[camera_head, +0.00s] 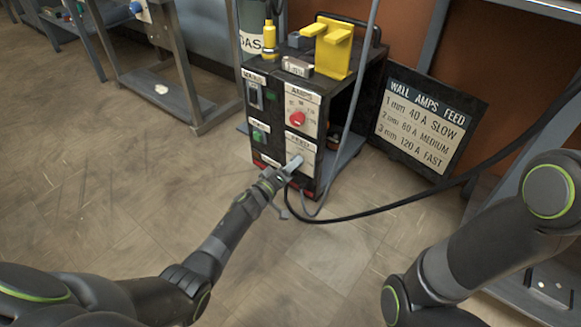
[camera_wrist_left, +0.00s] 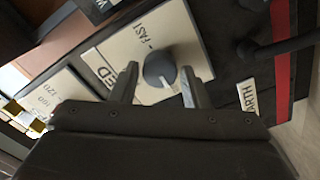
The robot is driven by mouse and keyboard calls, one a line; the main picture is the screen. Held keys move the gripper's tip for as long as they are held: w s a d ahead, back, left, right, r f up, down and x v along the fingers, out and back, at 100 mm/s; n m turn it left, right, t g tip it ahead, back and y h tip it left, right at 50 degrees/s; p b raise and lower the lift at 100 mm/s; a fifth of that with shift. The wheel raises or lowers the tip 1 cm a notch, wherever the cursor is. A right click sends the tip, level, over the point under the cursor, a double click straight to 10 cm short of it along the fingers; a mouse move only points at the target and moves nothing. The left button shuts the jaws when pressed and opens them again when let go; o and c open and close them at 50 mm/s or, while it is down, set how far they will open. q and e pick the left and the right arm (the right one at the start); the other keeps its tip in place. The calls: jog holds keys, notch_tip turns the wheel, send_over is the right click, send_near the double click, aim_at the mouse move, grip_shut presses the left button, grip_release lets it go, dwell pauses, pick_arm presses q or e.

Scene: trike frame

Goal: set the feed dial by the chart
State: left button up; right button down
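In the left wrist view the grey feed dial (camera_wrist_left: 160,68) lies between the fingertips of my left gripper (camera_wrist_left: 158,78). The fingers are apart, with a narrow gap seen beside the dial; contact cannot be told. The word FAST shows on the panel; other marks are partly hidden. The chart (camera_head: 425,125) reads 1 mm 40 A SLOW, 2 mm 80 A MEDIUM, 3 mm 120 A FAST. My right gripper is out of view.
A red amps dial (camera_head: 297,118) sits above the feed panel. A green button (camera_head: 259,136) and a mains switch (camera_head: 255,94) are to its left. A black cable (camera_head: 400,205) runs low to the right. A yellow holder (camera_head: 333,48) stands on top. The floor at left is open.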

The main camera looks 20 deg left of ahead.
pick_arm(q)
jog(key=c, duration=0.6)
